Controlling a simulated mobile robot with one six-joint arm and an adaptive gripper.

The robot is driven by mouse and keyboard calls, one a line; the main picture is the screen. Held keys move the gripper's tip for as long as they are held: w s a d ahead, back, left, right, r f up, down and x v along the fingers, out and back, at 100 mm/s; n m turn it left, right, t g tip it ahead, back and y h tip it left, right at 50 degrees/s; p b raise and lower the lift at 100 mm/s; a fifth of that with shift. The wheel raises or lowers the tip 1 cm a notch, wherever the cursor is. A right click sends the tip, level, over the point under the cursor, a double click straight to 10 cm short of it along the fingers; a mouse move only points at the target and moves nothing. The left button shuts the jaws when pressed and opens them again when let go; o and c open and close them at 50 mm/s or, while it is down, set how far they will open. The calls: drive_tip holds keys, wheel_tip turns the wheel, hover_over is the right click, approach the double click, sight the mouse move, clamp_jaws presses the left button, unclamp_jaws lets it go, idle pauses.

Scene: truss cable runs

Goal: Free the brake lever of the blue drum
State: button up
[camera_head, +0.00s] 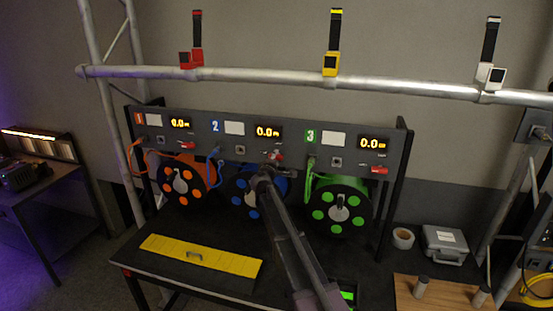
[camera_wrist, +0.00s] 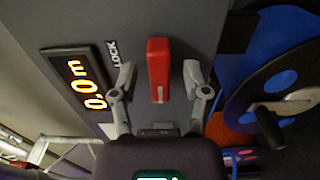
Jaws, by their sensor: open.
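The blue drum (camera_head: 241,190) sits in the middle of the rack under panel number 2, partly hidden by my arm. In the wrist view the blue drum (camera_wrist: 297,38) shows at the right, with its dark disc and crank. The red brake lever (camera_wrist: 158,68) stands on the grey panel beside the word LOCK and a 0.0 m display (camera_wrist: 83,85). My gripper (camera_wrist: 158,75) is open, one finger on each side of the lever, with visible gaps. In the head view my gripper (camera_head: 270,162) is at the panel above the blue drum and covers much of the lever.
An orange drum (camera_head: 181,184) stands left and a green drum (camera_head: 338,205) right, each under its own panel with a red lever. A yellow slotted board (camera_head: 200,256) lies on the black table. A tape roll (camera_head: 403,238) and grey case (camera_head: 444,245) sit at right.

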drive_tip(key=v, duration=1.1)
drive_tip(key=s+d+f+m+g+h+b, duration=0.2)
drive_tip(key=s+d+f+m+g+b, duration=0.3)
drive_tip(key=s+d+f+m+g, duration=0.8)
drive_tip(key=s+d+f+g+y+b, duration=0.2)
drive_tip(key=s+f, duration=0.5)
drive_tip(key=s, duration=0.4)
drive_tip(key=s+d+f+m+g+y+b, duration=0.1)
drive_tip(key=s+f+y, duration=0.4)
drive_tip(key=s, duration=0.7)
wheel_tip(320, 180, down, 3)
drive_tip(key=shift+d+r+m+g+y+b, duration=0.3)
drive_tip(key=shift+d+g+b, duration=0.1)
drive_tip(key=shift+g+b, duration=0.15)
